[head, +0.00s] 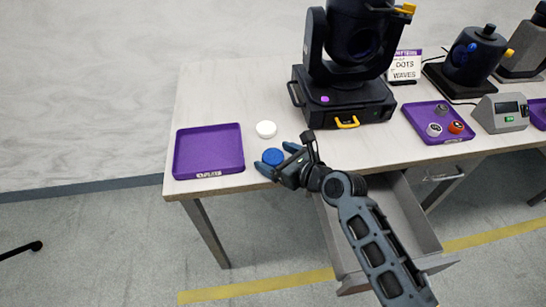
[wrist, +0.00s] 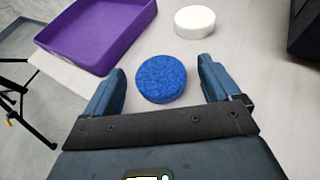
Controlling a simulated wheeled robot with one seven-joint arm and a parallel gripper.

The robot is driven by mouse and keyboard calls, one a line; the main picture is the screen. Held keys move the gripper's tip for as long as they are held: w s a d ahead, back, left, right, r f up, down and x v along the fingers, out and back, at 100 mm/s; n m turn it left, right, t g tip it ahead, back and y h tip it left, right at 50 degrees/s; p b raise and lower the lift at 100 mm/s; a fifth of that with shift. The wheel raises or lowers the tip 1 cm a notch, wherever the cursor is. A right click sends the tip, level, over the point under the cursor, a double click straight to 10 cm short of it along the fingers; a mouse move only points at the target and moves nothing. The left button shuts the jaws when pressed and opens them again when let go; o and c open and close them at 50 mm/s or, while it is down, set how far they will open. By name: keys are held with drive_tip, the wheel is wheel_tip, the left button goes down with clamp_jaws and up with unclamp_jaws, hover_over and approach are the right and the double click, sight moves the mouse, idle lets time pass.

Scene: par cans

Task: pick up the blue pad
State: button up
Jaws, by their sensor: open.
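The blue pad (head: 273,156) is a small round disc lying on the table near its front edge. It also shows in the wrist view (wrist: 161,79), between the two fingers and in front of the palm. My gripper (head: 277,160) is open, with one finger on each side of the pad. In the wrist view a gap shows between the pad and the right finger, and a smaller one on the left. I cannot tell how far the fingertips are above the tabletop.
A white round pad (head: 266,129) lies just behind the blue one. An empty purple tray (head: 209,172) is to the left. A large black stage light (head: 345,95) stands behind to the right. An open drawer (head: 415,215) is below the table. Another purple tray (head: 428,135) holds small parts.

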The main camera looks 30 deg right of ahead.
drive_tip(key=c, duration=1.1)
